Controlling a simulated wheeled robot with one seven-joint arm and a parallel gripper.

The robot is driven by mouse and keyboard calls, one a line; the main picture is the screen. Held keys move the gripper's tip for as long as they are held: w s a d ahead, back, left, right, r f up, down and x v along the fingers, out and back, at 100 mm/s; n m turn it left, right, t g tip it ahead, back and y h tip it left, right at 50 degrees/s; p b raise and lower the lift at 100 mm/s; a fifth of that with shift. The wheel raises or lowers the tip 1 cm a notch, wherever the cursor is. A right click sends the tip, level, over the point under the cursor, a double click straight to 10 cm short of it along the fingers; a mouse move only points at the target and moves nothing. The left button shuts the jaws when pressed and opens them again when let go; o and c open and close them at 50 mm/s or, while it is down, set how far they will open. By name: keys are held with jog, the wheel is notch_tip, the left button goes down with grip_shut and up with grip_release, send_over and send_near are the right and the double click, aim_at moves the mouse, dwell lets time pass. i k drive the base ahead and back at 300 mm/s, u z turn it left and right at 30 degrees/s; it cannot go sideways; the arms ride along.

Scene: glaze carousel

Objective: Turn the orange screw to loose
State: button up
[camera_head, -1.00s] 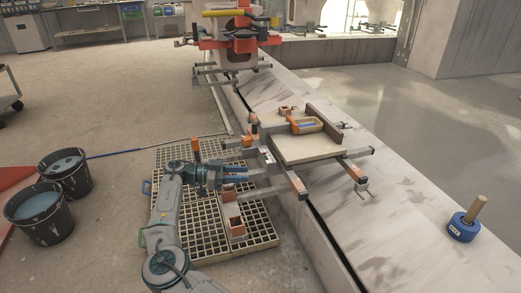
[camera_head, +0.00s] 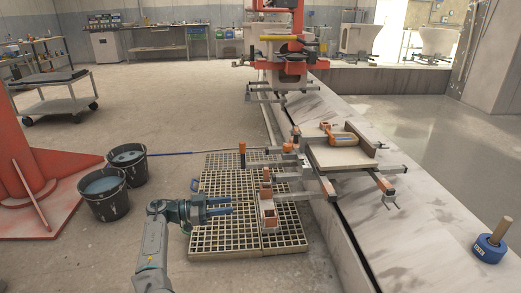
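Several orange parts show on the grey metal frame, and I cannot tell for sure which one is the orange screw. One upright orange handle (camera_head: 242,148) stands at the left end of a bar.
A board (camera_head: 330,160) with an orange tool (camera_head: 343,138) rests on the grey frame. Two black buckets (camera_head: 104,205) of water stand left, near a red base (camera_head: 40,222).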

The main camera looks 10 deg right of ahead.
aim_at(288, 148)
jog(key=u, duration=0.35)
jog(key=i, duration=1.35)
jog(key=z, duration=1.1)
